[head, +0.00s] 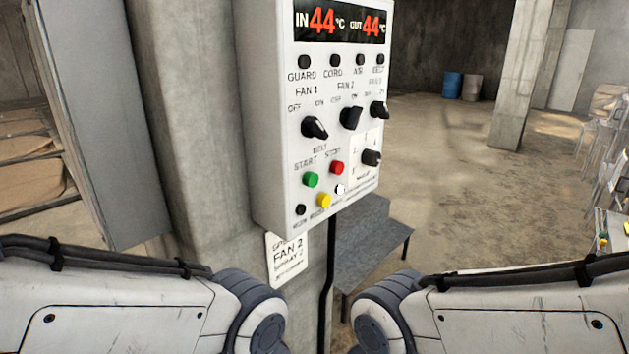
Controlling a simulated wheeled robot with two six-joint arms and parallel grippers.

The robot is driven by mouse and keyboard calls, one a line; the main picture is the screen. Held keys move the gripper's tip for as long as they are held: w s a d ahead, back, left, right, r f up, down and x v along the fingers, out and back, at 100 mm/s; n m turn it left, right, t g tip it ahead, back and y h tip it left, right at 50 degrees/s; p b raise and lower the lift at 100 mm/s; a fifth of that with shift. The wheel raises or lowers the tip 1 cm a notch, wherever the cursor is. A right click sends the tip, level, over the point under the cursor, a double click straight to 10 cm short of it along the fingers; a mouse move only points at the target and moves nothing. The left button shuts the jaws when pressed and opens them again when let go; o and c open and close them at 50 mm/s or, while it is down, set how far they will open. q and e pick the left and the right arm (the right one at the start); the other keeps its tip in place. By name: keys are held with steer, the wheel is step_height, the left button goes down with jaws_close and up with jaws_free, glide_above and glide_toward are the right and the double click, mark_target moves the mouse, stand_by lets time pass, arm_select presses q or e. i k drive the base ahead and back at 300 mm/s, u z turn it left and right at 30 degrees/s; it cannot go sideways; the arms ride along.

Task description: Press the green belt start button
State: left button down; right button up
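The green belt start button (311,180) is on the lower left of a white control box (262,120) on a concrete pillar. A red stop button (337,168) is just right of it, and a yellow button (324,200) is below. The label above reads "BELT START STOP". My left and right arms come in from the lower corners, below the box and apart from the button. Neither gripper shows in the head view, so their fingers cannot be seen.
Black knobs, including one at the upper left (314,128), stick out of the box. A grey step (370,245) stands below and behind it. A hanging sign (287,262) is under the box. Open concrete floor (450,170) lies to the right, with a blue barrel (453,85) far back.

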mark_target(309, 179)
steer(key=z, duration=0.55)
steer(key=k, duration=1.3)
steer(key=u, duration=0.05)
steer(key=i, duration=0.9)
steer(key=z, duration=0.25)
